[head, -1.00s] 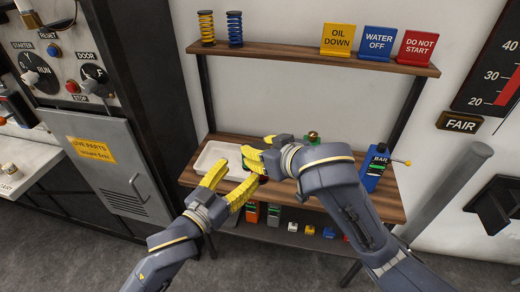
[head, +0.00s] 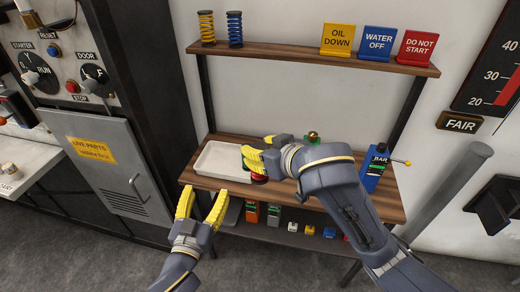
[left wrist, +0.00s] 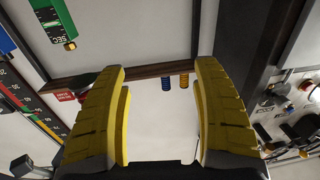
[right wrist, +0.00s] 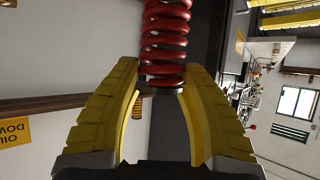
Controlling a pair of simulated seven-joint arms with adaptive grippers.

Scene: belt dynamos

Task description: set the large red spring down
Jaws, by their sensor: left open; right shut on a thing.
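The large red spring (right wrist: 165,45) stretches away between the fingers of my right gripper (right wrist: 164,85), which is shut on its near end, by a grey end piece. In the head view only a small red part of the spring (head: 259,178) shows below the yellow fingers of my right gripper (head: 255,160), over the wooden bench near its front edge. I cannot tell if it touches the bench. My left gripper (head: 203,203) is open and empty, in front of the bench and left of the spring. It also shows open in the left wrist view (left wrist: 158,75).
A white tray (head: 205,172) lies on the bench left of the spring. A blue BAR device (head: 377,165) stands at the right end. A yellow spring (head: 207,28), a blue spring (head: 235,29) and signs stand on the upper shelf. Several small items sit on the lower shelf (head: 290,238).

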